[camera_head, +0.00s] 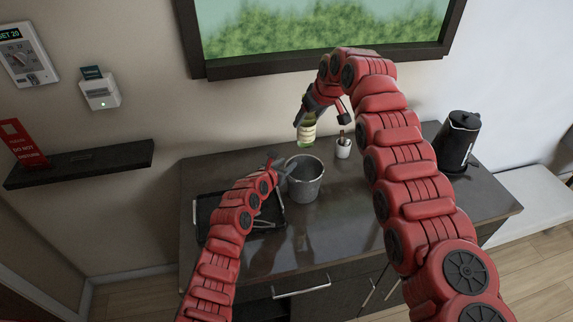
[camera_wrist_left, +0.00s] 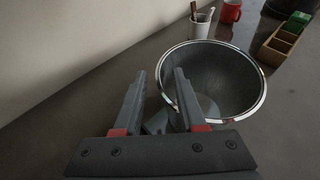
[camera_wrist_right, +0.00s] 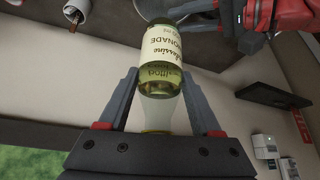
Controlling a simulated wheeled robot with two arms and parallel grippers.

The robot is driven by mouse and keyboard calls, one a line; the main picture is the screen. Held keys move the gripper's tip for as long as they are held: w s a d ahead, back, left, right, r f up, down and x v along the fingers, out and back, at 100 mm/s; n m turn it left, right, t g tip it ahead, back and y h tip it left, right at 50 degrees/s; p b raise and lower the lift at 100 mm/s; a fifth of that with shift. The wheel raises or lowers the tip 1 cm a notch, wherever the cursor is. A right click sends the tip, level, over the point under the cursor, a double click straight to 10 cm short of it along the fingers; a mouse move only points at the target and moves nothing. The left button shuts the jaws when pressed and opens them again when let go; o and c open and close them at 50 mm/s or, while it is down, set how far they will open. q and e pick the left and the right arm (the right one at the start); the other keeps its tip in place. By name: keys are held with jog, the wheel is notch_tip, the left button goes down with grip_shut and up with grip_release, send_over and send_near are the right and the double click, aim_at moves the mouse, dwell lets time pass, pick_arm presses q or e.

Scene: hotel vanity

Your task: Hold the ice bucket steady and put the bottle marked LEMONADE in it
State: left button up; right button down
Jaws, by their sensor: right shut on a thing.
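The bottle marked LEMONADE (camera_head: 307,131), green glass with a pale label, is held by my right gripper (camera_head: 322,108). In the right wrist view the fingers close around the narrower part of the bottle (camera_wrist_right: 162,50), and the label word shows. In the head view it appears behind the ice bucket, roughly upright. The grey metal ice bucket (camera_head: 304,182) stands upright on the counter and looks empty. My left gripper (camera_head: 279,167) is at its left rim. In the left wrist view its fingers are apart, one on each side of the bucket's rim (camera_wrist_left: 262,95); contact is unclear.
A white cup with sticks (camera_head: 343,148) stands behind the bucket and a black kettle (camera_head: 458,140) at the right. A black tray (camera_head: 203,222) lies at the left. A red mug (camera_wrist_left: 231,11) and a wooden box (camera_wrist_left: 284,40) show in the left wrist view.

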pick_arm(q)
jog(key=shift+w+d, duration=0.1)
grip_shut()
jog(key=shift+f, duration=0.2)
dwell(1.3)
